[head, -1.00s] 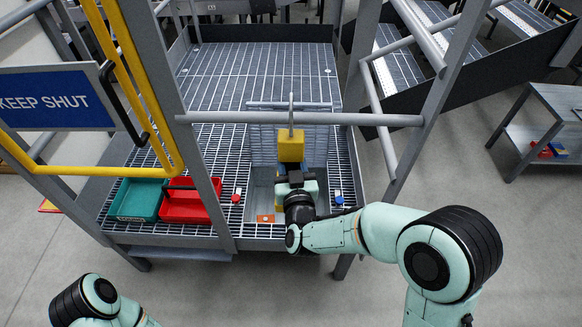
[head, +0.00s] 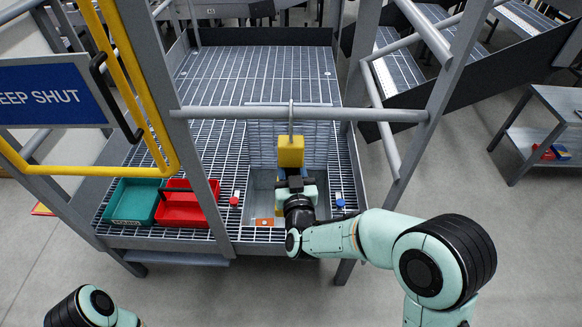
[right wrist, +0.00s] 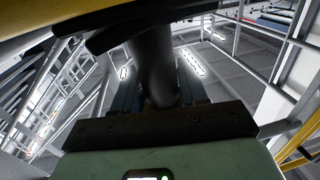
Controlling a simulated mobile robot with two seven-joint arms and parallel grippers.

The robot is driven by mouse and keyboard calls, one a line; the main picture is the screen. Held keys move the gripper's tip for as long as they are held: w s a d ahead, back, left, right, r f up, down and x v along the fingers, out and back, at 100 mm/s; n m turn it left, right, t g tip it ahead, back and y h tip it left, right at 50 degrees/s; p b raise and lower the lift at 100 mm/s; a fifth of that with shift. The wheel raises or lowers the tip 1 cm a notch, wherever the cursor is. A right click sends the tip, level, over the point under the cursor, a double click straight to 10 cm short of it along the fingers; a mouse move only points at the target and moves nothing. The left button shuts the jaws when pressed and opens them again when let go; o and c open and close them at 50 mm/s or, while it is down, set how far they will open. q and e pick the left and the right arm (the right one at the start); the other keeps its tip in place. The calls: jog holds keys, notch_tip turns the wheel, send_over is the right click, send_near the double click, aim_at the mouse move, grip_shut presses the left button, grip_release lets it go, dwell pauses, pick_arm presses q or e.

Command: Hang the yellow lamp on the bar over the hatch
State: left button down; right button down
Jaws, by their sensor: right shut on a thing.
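The yellow lamp (head: 290,152) is upright in front of the grey bar (head: 375,114) that crosses over the open hatch (head: 262,190). Its thin grey hook (head: 291,108) rises across the bar in the head view; I cannot tell whether it rests on the bar. My right gripper (head: 292,178) is just below the lamp's yellow body, shut on its lower part. In the right wrist view, a dark round handle (right wrist: 152,65) sits between the fingers, with a yellow edge at the upper left. My left gripper is out of view.
A green bin (head: 133,221) and a red bin (head: 184,218) stand on the grating left of the hatch. A red-capped item (head: 234,200) and a blue-capped item (head: 340,203) flank the opening. A yellow gate with a blue sign (head: 50,93) is at the left.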

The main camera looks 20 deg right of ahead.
jog(key=shift+r, duration=0.1)
jog(key=c, duration=0.5)
grip_release()
jog(key=shift+s, duration=0.1)
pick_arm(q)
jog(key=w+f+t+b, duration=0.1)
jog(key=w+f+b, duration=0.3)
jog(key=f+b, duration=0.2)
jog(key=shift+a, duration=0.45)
pick_arm(e)
jog(key=shift+s+a, duration=0.3)
jog(key=shift+s, duration=1.9)
jog(key=shift+s+a, duration=0.25)
jog(key=shift+s, duration=1.9)
jog(key=shift+s+a, duration=0.3)
jog(key=shift+s, duration=1.9)
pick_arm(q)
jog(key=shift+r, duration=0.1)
